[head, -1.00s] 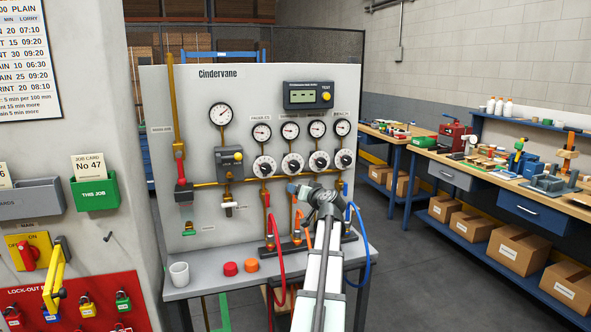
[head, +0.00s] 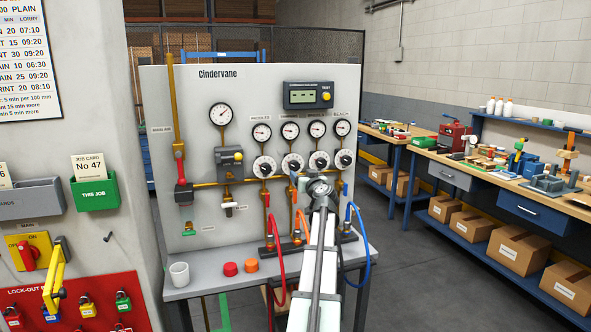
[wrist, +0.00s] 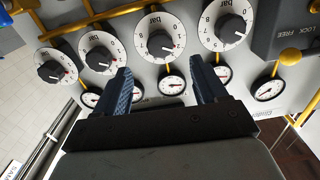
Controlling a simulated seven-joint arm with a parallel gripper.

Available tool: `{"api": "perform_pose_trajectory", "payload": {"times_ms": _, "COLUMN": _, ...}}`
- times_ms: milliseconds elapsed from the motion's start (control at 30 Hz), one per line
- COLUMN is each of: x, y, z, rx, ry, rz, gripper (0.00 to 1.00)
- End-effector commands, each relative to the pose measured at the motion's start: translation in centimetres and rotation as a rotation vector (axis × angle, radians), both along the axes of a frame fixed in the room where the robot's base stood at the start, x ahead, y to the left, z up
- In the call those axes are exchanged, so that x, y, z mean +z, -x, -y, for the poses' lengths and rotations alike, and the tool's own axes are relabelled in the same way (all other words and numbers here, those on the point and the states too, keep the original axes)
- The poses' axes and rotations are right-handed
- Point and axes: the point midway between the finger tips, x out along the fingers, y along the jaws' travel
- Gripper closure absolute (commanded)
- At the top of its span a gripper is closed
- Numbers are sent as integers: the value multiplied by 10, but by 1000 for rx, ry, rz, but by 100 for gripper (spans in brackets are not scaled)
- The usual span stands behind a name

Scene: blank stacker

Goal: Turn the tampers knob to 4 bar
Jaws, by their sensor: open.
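A row of round dial knobs with white numbered rims and black centres is on the grey panel (head: 345,90). In the head view these are the first (head: 264,166), second (head: 292,164), third (head: 319,160) and fourth (head: 344,160) from left. The labels above them are too small to read surely. In the wrist view the row appears upside down and reversed. My gripper (wrist: 160,66) is open and empty, its blue fingers apart, below and roughly centred on the second knob from the right (wrist: 162,42). No contact shows. In the head view my wrist hides the fingers.
Small gauges (head: 317,129) sit above the knobs. A white cup (head: 179,274) and two caps (head: 230,269) stand on the shelf's left.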

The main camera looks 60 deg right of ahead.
Motion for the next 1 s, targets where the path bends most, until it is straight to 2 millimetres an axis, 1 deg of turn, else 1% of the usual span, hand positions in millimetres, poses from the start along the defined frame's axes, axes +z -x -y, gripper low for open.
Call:
{"api": "perform_pose_trajectory", "payload": {"times_ms": 33, "x": 1, "y": -8, "z": 10, "rx": 0, "ry": 0, "rz": 0, "gripper": 28}}
{"api": "perform_pose_trajectory", "payload": {"times_ms": 100, "x": 1, "y": -16, "z": 19, "rx": -1, "ry": -1, "rz": 1, "gripper": 28}}
{"api": "perform_pose_trajectory", "payload": {"times_ms": 300, "x": 0, "y": -42, "z": 44, "rx": 0, "ry": -1, "rz": 0, "gripper": 28}}
{"api": "perform_pose_trajectory", "payload": {"times_ms": 500, "x": 0, "y": -61, "z": 63, "rx": -1, "ry": -1, "rz": 0, "gripper": 28}}
{"api": "perform_pose_trajectory", "payload": {"times_ms": 667, "x": 0, "y": -68, "z": 69, "rx": -1, "ry": -1, "rz": 0, "gripper": 28}}
{"api": "perform_pose_trajectory", "payload": {"times_ms": 900, "x": 0, "y": -68, "z": 69, "rx": -2, "ry": -1, "rz": 0, "gripper": 28}}
{"api": "perform_pose_trajectory", "payload": {"times_ms": 933, "x": 0, "y": -68, "z": 69, "rx": -2, "ry": -1, "rz": 0, "gripper": 29}}
{"api": "perform_pose_trajectory", "payload": {"times_ms": 1000, "x": 0, "y": -68, "z": 69, "rx": -2, "ry": -1, "rz": 0, "gripper": 36}}
